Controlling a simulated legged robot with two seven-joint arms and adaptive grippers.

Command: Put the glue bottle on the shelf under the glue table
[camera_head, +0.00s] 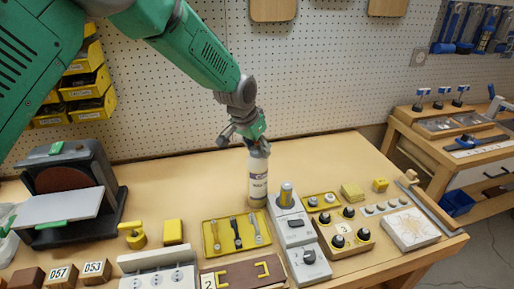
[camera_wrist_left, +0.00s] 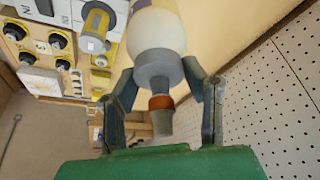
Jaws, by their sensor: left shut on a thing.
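The glue bottle (camera_head: 258,182) is white with a label and stands upright at the back of the wooden bench, behind a grey device. My left gripper (camera_head: 255,140) is over its top and shut on it. In the left wrist view the white bottle body (camera_wrist_left: 157,35) shows with its grey cap and orange-ringed nozzle, between the two fingers of my left gripper (camera_wrist_left: 165,98). In the head view the gripper hides the cap and nozzle. My right gripper is not in view. I cannot tell which table is the glue table, and no shelf shows clearly.
Close by on the bench are a grey device (camera_head: 296,232), a yellow tool tray (camera_head: 213,246) and a knob box (camera_head: 340,240). A sander (camera_head: 85,185) stands at left. A pegboard wall (camera_head: 320,75) is behind. A second bench (camera_head: 440,150) with a blue bin (camera_head: 457,203) is at right.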

